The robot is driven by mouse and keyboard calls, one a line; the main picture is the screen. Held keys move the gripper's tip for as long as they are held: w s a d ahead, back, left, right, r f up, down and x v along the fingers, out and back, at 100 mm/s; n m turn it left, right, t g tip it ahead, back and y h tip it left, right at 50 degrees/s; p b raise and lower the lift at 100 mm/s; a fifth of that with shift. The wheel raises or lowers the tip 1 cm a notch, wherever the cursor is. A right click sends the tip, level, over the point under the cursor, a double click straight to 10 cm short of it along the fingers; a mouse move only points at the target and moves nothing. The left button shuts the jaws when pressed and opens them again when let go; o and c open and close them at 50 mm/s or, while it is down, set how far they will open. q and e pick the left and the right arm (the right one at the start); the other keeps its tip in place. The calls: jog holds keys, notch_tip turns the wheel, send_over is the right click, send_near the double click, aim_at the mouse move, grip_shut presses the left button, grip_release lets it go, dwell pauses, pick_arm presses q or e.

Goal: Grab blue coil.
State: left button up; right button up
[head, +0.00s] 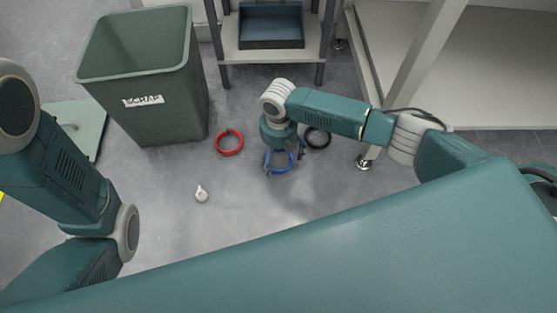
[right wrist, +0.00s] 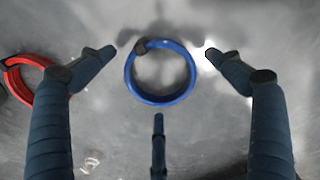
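The blue coil (head: 279,169) lies on the grey floor in the head view, partly hidden by my right gripper (head: 284,160) directly above it. In the right wrist view the blue coil (right wrist: 161,97) is a ring with a dark band at its upper left. My right gripper (right wrist: 157,80) is open, with its fingers spread to either side of the coil and a third finger below it. No finger is seen closed on the coil. My left arm shows at the left of the head view, but its gripper is out of view.
A red coil (head: 229,142) and a black coil (head: 316,138) lie on the floor on either side. A small white object (head: 201,193) lies nearer. A green scrap bin (head: 150,85) stands at left. A shelf stand with a blue tray (head: 271,25) is behind.

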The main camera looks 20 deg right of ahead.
jog(key=c, duration=1)
jog(key=shift+c, duration=0.2)
